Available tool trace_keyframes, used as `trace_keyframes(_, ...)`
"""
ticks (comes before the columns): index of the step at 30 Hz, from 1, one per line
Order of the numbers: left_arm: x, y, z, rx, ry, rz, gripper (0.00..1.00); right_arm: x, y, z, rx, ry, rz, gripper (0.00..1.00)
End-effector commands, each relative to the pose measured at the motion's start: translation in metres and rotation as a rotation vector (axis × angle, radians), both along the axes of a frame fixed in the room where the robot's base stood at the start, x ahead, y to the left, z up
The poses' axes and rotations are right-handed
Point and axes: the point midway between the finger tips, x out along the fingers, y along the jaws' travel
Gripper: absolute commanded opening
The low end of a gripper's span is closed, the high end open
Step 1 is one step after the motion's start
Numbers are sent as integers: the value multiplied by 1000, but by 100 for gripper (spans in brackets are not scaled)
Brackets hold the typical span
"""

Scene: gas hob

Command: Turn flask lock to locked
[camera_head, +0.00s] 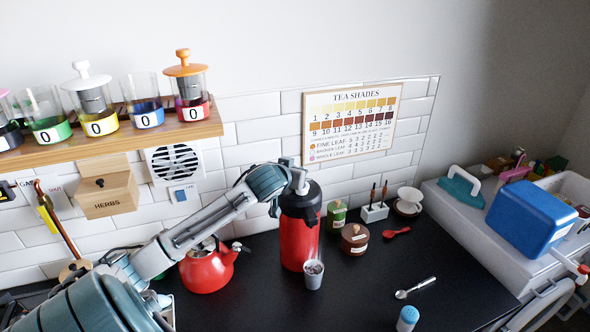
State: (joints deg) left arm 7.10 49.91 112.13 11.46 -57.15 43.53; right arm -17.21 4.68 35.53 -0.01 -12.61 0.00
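A tall red flask (298,240) with a black top stands upright on the dark counter near the middle. My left arm comes in from the lower left, and my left gripper (298,180) is at the top of the flask. The lock on the flask's top is hidden or too small to make out. I cannot tell whether the gripper's fingers are open or shut, or whether they touch the flask. My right gripper is not in view.
A small grey cup (313,280) stands close in front of the flask. A red kettle (207,272) is to its left. A green tin (337,216) and a brown pot (355,241) are to its right. A wooden shelf (120,143) holds several jars.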

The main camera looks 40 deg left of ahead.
Motion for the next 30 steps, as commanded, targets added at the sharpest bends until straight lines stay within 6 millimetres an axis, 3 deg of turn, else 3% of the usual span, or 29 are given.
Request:
trace_keyframes(15,0,0,0,1,0,-21,0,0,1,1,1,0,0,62)
trace_keyframes(16,0,0,0,1,0,-21,13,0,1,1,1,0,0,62)
trace_keyframes(19,0,0,0,1,0,-21,31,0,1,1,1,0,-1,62)
trace_keyframes(30,-3,-1,1,2,0,-20,31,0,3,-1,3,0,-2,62)
